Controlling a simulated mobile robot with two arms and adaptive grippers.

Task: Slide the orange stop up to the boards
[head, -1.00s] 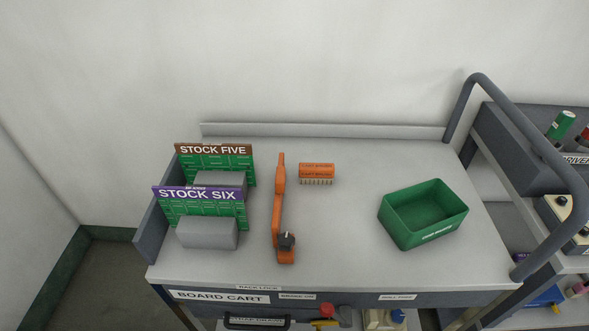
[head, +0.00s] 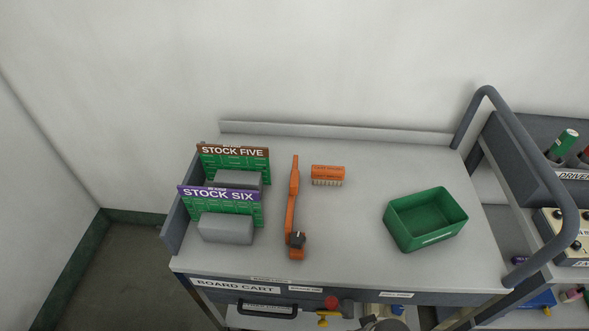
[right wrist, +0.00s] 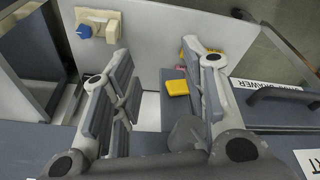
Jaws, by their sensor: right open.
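A strip of bare top separates the stop from the boards. My right gripper (right wrist: 155,78) shows in the right wrist view, open and empty, in front of the cart's lower shelf. My left gripper is not in view.
An orange brush (head: 327,175) lies just right of the stop. A green bin (head: 425,220) stands farther right. A grey rail handle (head: 525,160) rises at the right end. A drawer handle (right wrist: 285,94) is right of my right gripper.

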